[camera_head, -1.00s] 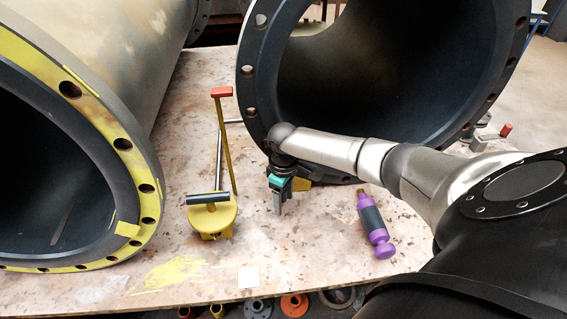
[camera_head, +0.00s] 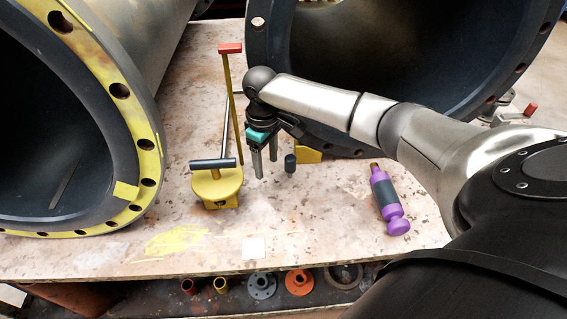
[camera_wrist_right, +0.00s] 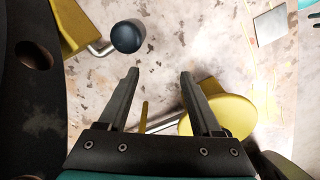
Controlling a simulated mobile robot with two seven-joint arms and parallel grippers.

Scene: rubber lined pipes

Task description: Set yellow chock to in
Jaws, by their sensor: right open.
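A yellow chock (camera_head: 308,153) sits at the foot of the right-hand pipe, partly hidden behind my right arm. A dark cylindrical knob (camera_head: 290,163) stands in front of it. In the wrist view the chock (camera_wrist_right: 68,24) is at upper left, with a short metal rod leading to the round dark knob (camera_wrist_right: 127,37). My right gripper (camera_head: 267,166) is open and empty, just left of the knob and apart from it. In the wrist view the gripper (camera_wrist_right: 159,74) points down at the tabletop, with the knob beyond its left finger. My left gripper is not in view.
A yellow round-based device (camera_head: 218,190) with a dark T-handle and a red-tipped lever (camera_head: 230,48) stands close left of my gripper. A purple bottle-like tool (camera_head: 388,205) lies at right. Large pipes (camera_head: 152,150) flank both sides. The front tabletop is mostly clear.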

